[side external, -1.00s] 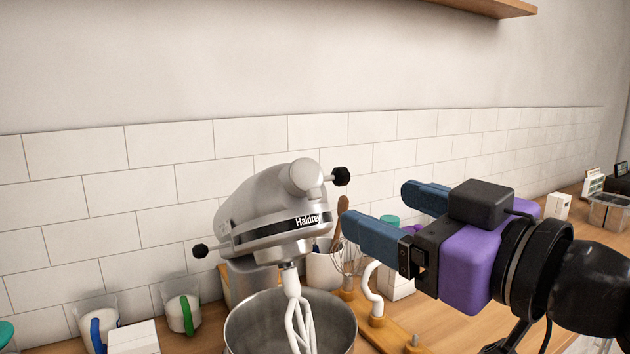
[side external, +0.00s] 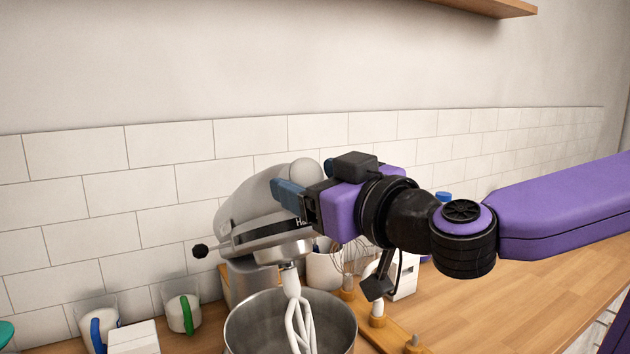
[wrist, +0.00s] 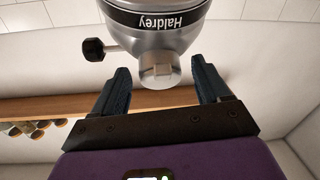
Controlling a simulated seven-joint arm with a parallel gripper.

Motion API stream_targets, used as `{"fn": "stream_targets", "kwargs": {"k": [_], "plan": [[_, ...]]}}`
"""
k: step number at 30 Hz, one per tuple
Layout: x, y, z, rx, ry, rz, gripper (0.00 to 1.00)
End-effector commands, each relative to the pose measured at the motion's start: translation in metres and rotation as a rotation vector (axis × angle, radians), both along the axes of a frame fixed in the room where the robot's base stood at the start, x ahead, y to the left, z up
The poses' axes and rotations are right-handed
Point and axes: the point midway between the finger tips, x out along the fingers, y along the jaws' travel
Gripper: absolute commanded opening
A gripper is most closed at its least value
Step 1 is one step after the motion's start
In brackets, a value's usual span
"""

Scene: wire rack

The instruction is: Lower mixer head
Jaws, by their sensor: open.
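The silver mixer head (side external: 243,212) is tilted up above the steel bowl (side external: 250,328), with a white beater (side external: 298,318) hanging from it into the bowl. My gripper (side external: 285,190) is in front of the head's nose and hides part of the lettering. In the wrist view the open blue fingers (wrist: 160,78) stand either side of the head's round silver nose cap (wrist: 160,74), with gaps at both sides. The head (wrist: 165,38) shows upside down there, with a black side knob (wrist: 94,49). Contact cannot be told.
A whisk (side external: 352,255) and a white utensil pot (side external: 322,268) stand behind the bowl. Glass mugs (side external: 183,312) are at the left. The wooden counter (side external: 480,285) is clear at the right.

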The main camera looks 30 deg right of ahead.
Motion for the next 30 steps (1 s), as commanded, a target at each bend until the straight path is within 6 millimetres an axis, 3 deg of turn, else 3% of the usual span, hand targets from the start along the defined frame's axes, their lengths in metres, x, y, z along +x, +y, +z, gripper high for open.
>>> {"fn": "stream_targets", "kwargs": {"k": [5, 12, 30], "plan": [[0.0, 0.0, 0.0, 0.0, 0.0, -0.001, 0.76], [0.0, 0.0, 0.0, 0.0, 0.0, -0.001, 0.0], [-0.026, -0.001, -0.037, -0.006, -0.122, -0.004, 0.0]]}}
